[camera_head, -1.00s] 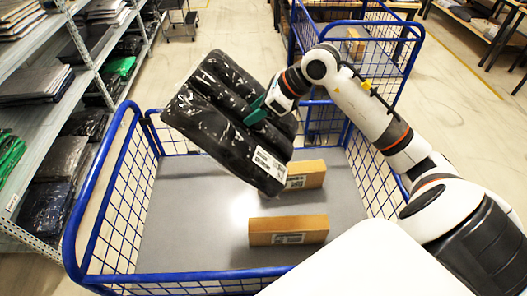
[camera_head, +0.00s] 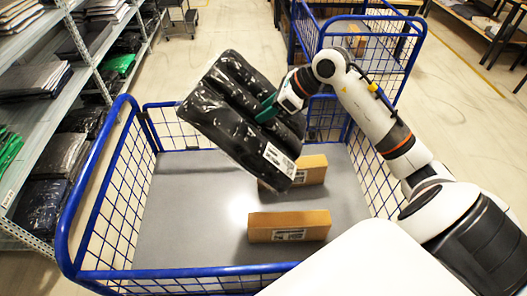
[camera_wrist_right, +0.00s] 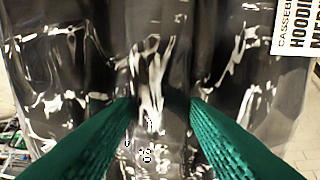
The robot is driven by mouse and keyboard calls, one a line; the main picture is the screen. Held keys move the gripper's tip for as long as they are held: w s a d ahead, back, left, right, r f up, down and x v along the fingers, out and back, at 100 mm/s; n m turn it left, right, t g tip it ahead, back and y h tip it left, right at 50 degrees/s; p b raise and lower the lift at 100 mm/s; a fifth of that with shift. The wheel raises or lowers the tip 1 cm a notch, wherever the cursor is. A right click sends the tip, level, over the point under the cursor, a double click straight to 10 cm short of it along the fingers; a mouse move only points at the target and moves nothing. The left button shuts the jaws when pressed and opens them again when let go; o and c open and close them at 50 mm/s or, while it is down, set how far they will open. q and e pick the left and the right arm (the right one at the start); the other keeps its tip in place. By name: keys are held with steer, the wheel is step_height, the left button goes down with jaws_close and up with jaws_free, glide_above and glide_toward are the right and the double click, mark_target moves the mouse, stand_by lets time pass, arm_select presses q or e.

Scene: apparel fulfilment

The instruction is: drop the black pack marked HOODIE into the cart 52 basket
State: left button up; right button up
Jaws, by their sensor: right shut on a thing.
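The black pack (camera_head: 236,115) is wrapped in shiny clear plastic with a white label. My right gripper (camera_head: 268,112) is shut on it and holds it tilted, above the blue wire basket (camera_head: 92,165) with a grey floor. In the right wrist view the green fingers (camera_wrist_right: 160,125) press into the black pack (camera_wrist_right: 150,50), and its label (camera_wrist_right: 300,40) reads HOODIE. No cart number is readable on the basket. My left gripper is not in view.
Two brown cardboard boxes lie on the basket floor, one in front (camera_head: 288,226) and one partly behind the pack (camera_head: 312,170). The left part of the floor is clear. Shelves (camera_head: 75,95) stand at left; another blue cart (camera_head: 400,50) is behind.

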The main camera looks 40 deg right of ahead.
steer(key=shift+r, duration=0.1)
steer(key=o, duration=1.4)
steer(key=shift+o, duration=0.3)
steer(key=shift+s, duration=0.1)
steer(key=shift+s+d+r, duration=0.15)
steer(key=shift+d, duration=0.05)
steer(key=b+v, duration=0.4)
steer(key=v, duration=0.7)
steer(key=shift+r, duration=0.2)
